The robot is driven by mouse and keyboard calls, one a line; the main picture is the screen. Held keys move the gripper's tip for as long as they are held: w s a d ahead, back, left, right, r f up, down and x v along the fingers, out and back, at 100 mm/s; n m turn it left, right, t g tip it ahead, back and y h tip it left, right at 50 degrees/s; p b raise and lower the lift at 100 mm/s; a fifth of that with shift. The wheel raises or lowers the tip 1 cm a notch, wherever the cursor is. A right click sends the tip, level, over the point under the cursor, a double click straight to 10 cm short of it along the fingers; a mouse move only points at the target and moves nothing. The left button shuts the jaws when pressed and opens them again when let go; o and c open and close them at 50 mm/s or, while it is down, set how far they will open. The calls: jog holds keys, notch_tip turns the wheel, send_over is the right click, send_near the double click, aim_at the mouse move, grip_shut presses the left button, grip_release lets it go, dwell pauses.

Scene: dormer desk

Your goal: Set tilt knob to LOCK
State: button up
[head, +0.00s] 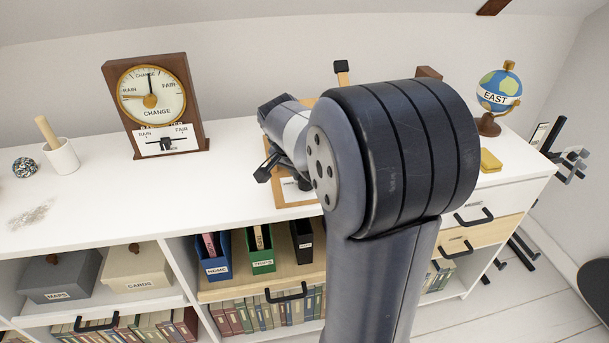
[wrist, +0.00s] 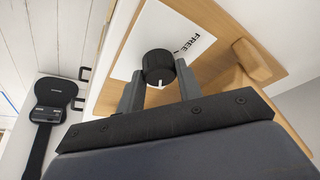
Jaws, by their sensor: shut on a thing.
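The tilt knob (wrist: 158,62) is a black round knob with a small white mark, in the wrist view. It sits on a white label plate (wrist: 142,38), where the word FREE is readable. The word LOCK does not show. The plate is on a wooden board (wrist: 232,18); part of the board also shows in the head view (head: 284,203), with my arm in front. My gripper (wrist: 160,80) is shut on the knob, with one finger on each side. In the head view my gripper (head: 266,170) is at the board and the knob is hidden.
On the white cabinet top (head: 225,190) stand a barometer (head: 166,100) at left, a white mortar with pestle (head: 62,157), and a globe (head: 497,90) at right. A small yellow block (head: 490,161) lies near the globe. A rounded wooden part (wrist: 255,62) is close beside my gripper.

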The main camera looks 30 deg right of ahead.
jog(key=o, duration=1)
jog(key=shift+r, duration=0.1)
jog(key=p+v, duration=0.2)
jog(key=v, duration=0.8)
jog(key=shift+r, duration=0.3)
jog(key=b+x, duration=0.2)
jog(key=x, duration=0.9)
jog(key=shift+s+a, duration=0.1)
jog(key=shift+r, duration=0.1)
